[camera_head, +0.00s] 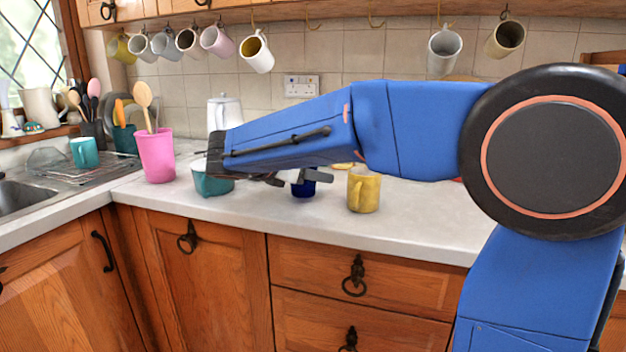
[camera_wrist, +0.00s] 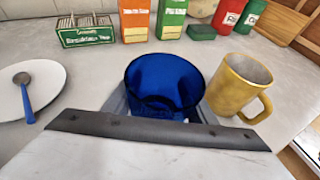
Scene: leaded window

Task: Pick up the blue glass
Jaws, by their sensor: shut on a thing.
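The blue glass (camera_head: 304,189) stands upright on or just above the pale worktop, partly hidden behind my arm and gripper in the head view. In the wrist view the blue glass (camera_wrist: 163,82) sits open end up between my gripper's fingers. My gripper (camera_head: 299,178) is shut on it, with one finger at each side. A dark bar of the gripper hides the lower front of the glass in the wrist view. I cannot tell whether the base touches the worktop.
A yellow mug (camera_head: 364,189) stands close to the right of the glass; it also shows in the wrist view (camera_wrist: 236,85). A teal mug (camera_head: 213,181) and a pink cup (camera_head: 156,156) stand to the left. A plate (camera_wrist: 28,90) with a spoon, boxes and tins lie around.

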